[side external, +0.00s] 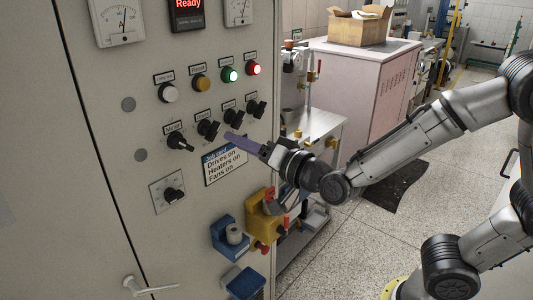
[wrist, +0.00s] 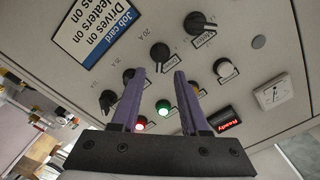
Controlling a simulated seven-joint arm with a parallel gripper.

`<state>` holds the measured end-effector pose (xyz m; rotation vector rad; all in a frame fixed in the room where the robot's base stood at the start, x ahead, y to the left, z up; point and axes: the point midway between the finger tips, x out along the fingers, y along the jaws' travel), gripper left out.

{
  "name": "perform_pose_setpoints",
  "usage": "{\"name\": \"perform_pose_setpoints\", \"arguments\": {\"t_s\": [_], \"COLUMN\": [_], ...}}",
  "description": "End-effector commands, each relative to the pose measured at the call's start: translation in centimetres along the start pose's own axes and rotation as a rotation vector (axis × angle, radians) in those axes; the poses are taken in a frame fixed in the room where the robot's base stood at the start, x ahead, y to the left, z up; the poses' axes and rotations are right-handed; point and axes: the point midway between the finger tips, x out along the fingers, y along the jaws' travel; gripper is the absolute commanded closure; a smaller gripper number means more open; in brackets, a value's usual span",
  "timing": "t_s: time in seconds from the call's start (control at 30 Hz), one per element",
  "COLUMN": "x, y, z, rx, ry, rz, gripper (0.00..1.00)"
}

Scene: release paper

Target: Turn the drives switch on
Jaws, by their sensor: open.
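In the side view these are the leftmost switch (side external: 180,141), second switch (side external: 208,129), third switch (side external: 232,118) and rightmost switch (side external: 256,107). My gripper (side external: 232,137) is open and empty, its purple fingers close to the panel just below this row. In the wrist view my gripper (wrist: 159,72) has the second switch (wrist: 160,55) showing between and just beyond its fingertips, apparently not gripped.
A job card (side external: 225,162) below the row reads drives, heaters and fans on. Lamps sit above, with green (side external: 229,74) and red (side external: 253,68) lit. A "Ready" display (side external: 187,13) and meters are higher.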

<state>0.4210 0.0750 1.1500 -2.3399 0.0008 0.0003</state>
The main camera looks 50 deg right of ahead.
Motion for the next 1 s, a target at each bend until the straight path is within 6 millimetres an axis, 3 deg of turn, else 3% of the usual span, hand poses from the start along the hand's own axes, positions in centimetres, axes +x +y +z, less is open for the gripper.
{"name": "perform_pose_setpoints", "arguments": {"t_s": [0.2, 0.4, 0.87, 1.0], "x": [-4.5, -6.9, -7.5, -7.2], "y": [-0.2, -0.1, 0.1, 0.7], "z": [0.0, 0.0, -0.1, -1.7], "rx": [0.001, 0.001, 0.0, 0.008], "ry": [-0.001, -0.001, 0.002, 0.045], "rz": [-0.006, -0.004, 0.001, 0.022], "gripper": [0.55, 0.55, 0.55, 0.55]}}
